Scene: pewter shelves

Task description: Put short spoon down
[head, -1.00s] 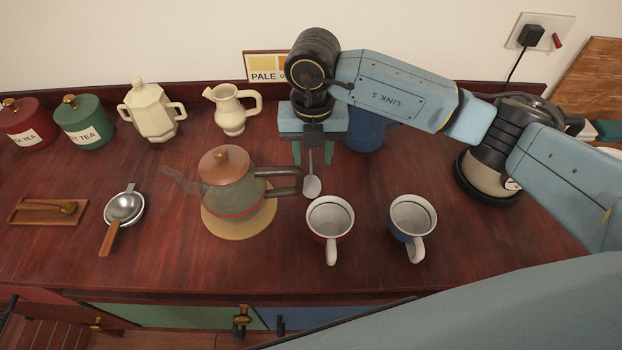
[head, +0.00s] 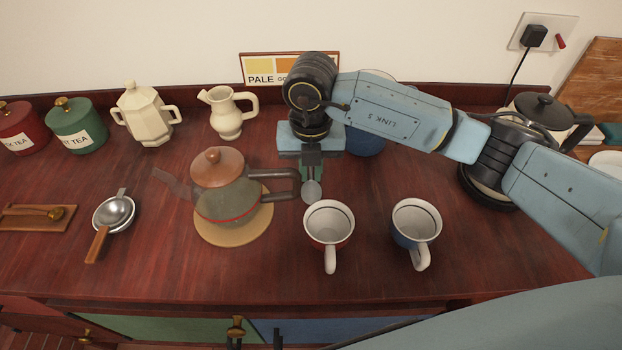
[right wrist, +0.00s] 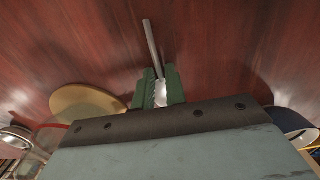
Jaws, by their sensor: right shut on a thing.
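The short spoon (head: 311,191) is a small metal spoon, its bowl pointing toward the front of the counter between the teapot handle and the red-based mug. My right gripper (head: 312,172) is down low over it, its green fingers shut on the spoon. In the right wrist view the fingers (right wrist: 159,88) close around the spoon, and its thin shaft (right wrist: 151,42) sticks out past them. The spoon seems to be at the counter surface; I cannot tell if it touches. My left gripper is not in view.
A teapot (head: 222,190) on a round mat (head: 235,236) stands close left. Two mugs, one red-based (head: 329,228) and one blue (head: 416,226), stand in front and right. A blue container (head: 366,143) is behind the arm, a kettle (head: 484,180) farther right.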

